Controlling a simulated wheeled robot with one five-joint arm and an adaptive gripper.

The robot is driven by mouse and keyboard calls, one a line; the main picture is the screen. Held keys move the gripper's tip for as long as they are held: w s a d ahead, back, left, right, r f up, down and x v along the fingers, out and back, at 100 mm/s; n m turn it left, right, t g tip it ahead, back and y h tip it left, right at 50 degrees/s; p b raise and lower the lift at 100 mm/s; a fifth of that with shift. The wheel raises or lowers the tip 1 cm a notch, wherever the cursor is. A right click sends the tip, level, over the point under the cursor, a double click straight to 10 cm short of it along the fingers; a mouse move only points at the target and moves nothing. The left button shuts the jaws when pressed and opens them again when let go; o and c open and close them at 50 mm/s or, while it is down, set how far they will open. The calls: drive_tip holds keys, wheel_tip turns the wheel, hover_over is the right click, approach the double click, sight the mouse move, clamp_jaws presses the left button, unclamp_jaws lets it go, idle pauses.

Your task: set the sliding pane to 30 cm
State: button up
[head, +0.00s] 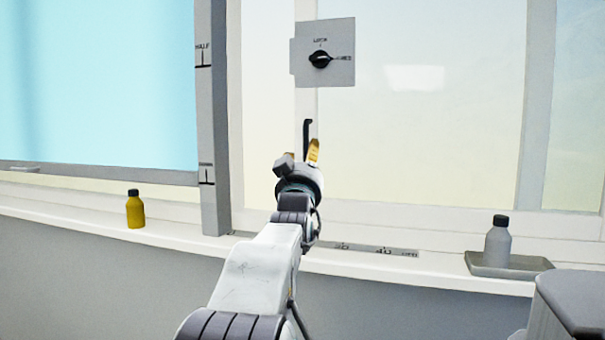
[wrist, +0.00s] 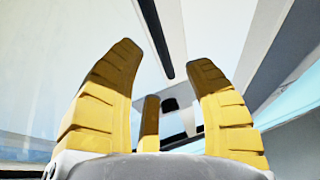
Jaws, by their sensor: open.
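The sliding pane (head: 420,140) is pale glass in a white frame, with a dark upright handle (head: 307,140) on its left stile. My gripper (head: 302,153) is open in front of the handle's lower part. In the wrist view the handle (wrist: 157,40) runs as a dark bar between the yellow fingers, with nothing gripped. I cannot tell whether they touch it.
A grey plate (head: 342,75) above carries a black rotary knob (head: 320,59), its pointer towards the right-hand label. A grey post (head: 213,120) stands left. A yellow bottle (head: 135,210) is on the sill, and a grey bottle (head: 497,242) stands in a tray (head: 520,268) right.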

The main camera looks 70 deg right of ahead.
drive_tip(key=v, duration=0.6)
drive_tip(key=shift+r, duration=0.1)
idle(0.4)
